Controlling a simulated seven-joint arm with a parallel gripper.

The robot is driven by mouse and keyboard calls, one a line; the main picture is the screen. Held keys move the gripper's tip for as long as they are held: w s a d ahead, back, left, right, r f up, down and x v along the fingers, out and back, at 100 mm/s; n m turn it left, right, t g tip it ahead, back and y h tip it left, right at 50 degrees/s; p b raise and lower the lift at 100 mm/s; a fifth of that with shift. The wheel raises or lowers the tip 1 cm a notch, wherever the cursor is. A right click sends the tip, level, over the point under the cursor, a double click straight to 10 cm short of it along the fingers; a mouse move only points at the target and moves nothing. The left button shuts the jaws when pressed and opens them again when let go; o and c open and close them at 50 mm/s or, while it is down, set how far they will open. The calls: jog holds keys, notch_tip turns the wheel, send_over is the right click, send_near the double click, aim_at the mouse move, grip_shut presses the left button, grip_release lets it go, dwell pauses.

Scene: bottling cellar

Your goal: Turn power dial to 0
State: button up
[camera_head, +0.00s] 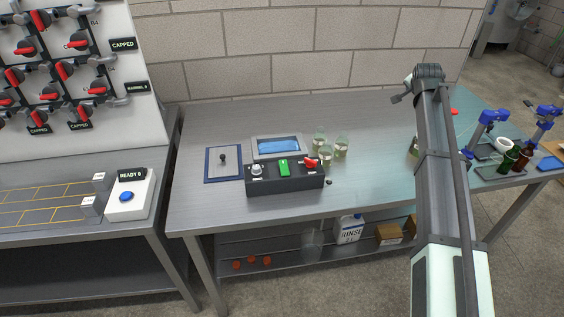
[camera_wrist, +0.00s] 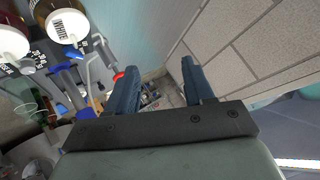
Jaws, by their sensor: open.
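A black control box (camera_head: 285,178) stands on the middle steel bench. The wrist view does not show the box.
A blue-screened unit (camera_head: 278,147) stands behind the box, glass jars (camera_head: 341,147) at its right, and a blue-edged plate with a small lever (camera_head: 223,163) at its left. Bottles (camera_head: 510,158) and blue stands (camera_head: 490,120) occupy the right bench. The bench front is clear.

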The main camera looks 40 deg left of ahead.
jog(key=s+a+f+m+g+y, duration=0.1)
jog(key=s+a+m+g, duration=0.15)
jog(key=s+a, duration=0.75)
jog(key=m+g, duration=0.5)
jog(key=g, duration=0.5)
send_near(256, 167)
jog(key=shift+y, duration=0.4)
jog(key=x, duration=0.8)
jog(key=shift+d+f, duration=0.1)
jog(key=shift+d, duration=0.25)
grip_shut()
